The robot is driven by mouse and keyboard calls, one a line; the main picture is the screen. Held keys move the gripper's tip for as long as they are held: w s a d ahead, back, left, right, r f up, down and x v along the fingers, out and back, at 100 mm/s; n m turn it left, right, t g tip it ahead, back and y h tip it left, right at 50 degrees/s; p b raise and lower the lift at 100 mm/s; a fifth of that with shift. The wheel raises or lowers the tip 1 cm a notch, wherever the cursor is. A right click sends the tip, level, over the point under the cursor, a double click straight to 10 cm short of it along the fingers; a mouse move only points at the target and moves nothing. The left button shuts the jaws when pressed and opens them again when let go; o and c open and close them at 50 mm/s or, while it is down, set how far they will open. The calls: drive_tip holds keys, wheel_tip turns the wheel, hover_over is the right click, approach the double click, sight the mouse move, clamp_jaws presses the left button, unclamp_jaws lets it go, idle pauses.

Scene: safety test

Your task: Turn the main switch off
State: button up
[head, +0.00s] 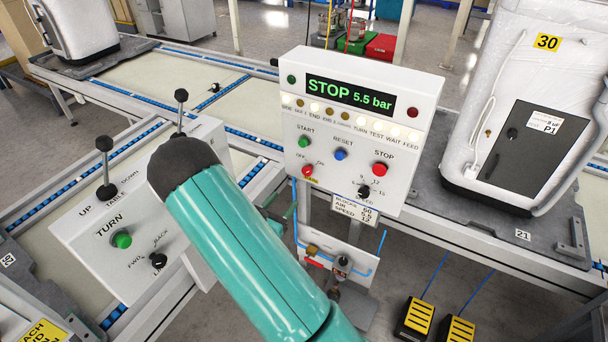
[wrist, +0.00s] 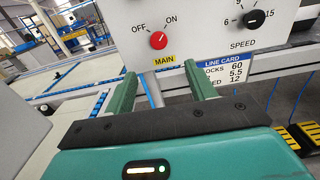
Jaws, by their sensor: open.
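The main switch (wrist: 158,40) is a red round knob on the white control panel (head: 425,110), between the words OFF and ON, above a yellow MAIN label (wrist: 164,60). Its pale mark seems to lean up and right, toward ON. The knob also shows in the head view (head: 308,170), at the panel's lower left. My gripper (wrist: 160,70) is open and empty, its two green fingers spread below and either side of the knob, apart from it. In the head view my teal arm hides most of my gripper.
The panel also carries a red STOP button (head: 380,169), a blue RESET button (head: 341,155), a green START button (head: 306,142) and a black SPEED knob (head: 364,191). A line card (wrist: 224,72) hangs below. A lever box (head: 75,235) stands left, yellow pedals (head: 418,317) lower right.

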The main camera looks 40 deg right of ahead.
sight(306, 173)
drive_tip(key=x, duration=1.3)
drive_tip(key=shift+w+d+f, duration=0.15)
drive_tip(key=shift+w+d, duration=0.05)
drive_tip(key=shift+d, duration=0.1)
drive_tip(key=shift+c, duration=0.3)
drive_tip(key=c, duration=0.9)
